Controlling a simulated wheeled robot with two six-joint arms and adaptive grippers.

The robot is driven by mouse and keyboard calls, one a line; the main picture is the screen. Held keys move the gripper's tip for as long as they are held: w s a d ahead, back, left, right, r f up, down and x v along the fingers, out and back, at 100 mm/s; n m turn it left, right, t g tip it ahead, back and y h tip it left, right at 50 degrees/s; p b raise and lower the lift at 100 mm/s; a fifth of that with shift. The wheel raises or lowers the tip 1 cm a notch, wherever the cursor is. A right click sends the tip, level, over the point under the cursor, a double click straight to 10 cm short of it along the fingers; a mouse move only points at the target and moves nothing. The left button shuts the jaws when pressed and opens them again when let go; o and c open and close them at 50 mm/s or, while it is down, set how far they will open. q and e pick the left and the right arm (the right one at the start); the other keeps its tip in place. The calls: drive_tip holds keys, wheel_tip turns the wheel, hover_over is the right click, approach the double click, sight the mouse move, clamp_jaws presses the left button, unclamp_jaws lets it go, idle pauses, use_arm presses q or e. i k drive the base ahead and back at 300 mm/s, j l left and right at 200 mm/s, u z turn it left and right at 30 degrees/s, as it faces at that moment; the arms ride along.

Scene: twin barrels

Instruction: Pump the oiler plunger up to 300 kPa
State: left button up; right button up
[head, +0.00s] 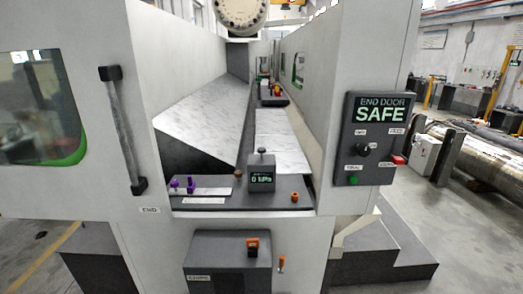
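The oiler (261,177) is a dark grey box on the dark ledge inside the machine opening, near the middle of the head view. Its small green-lit display (262,179) reads 0 kPa. The plunger (262,152) stands up from the top of the oiler, with a dark knob on a short stem. Nothing touches it. Neither of my grippers shows in the head view.
Purple pieces (191,186) stand on a light plate left of the oiler. An orange knob (295,197) is to its right. A control panel (381,140) reading END DOOR SAFE hangs on the right. A vertical handle (123,130) is on the left.

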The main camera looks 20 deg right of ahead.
sight(260, 150)
drive_tip(key=i+j+z, duration=0.1)
drive_tip(key=i+j, duration=0.65)
drive_tip(key=j, duration=0.15)
